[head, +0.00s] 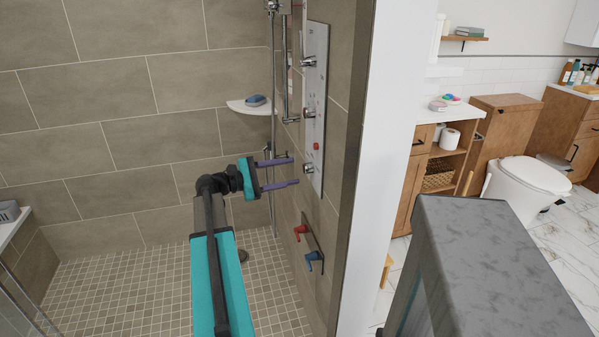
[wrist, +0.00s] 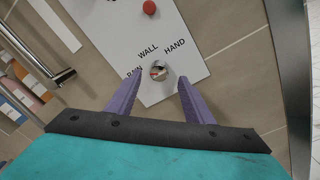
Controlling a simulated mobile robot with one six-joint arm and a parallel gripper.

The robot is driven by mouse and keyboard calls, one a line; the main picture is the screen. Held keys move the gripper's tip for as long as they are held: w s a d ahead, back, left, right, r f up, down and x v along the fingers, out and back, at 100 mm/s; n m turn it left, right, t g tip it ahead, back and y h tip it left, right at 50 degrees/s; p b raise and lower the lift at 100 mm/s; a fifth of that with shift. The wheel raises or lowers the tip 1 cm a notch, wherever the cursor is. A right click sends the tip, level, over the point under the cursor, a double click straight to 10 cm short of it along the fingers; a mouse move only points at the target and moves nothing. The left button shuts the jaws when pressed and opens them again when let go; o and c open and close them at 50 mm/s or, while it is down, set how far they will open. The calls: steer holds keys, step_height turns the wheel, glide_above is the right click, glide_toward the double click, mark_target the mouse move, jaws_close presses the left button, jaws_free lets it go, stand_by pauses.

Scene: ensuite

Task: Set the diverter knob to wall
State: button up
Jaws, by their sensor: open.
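The diverter knob (wrist: 158,71) is a small round metal knob low on the pale shower panel (wrist: 105,35). Lettering for RAIN, WALL and HAND runs around it, with WALL above in the wrist view. A small red mark shows on its face, but I cannot tell clearly which label it points to. In the head view the knob (head: 309,168) is at the panel's lower end. My gripper (wrist: 160,78) is open, its purple fingers on either side of the knob in the picture. In the head view my gripper (head: 294,171) is just left of the knob; contact is not visible.
A red button (wrist: 149,7) sits above the knob. Below the panel are red (head: 300,231) and blue (head: 314,258) levers. A metal riser rail (head: 272,90) and a corner shelf (head: 252,106) are left of the panel. A white wall end (head: 374,170) stands right.

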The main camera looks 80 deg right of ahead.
mark_target(304, 169)
steer(key=shift+x, duration=2.3)
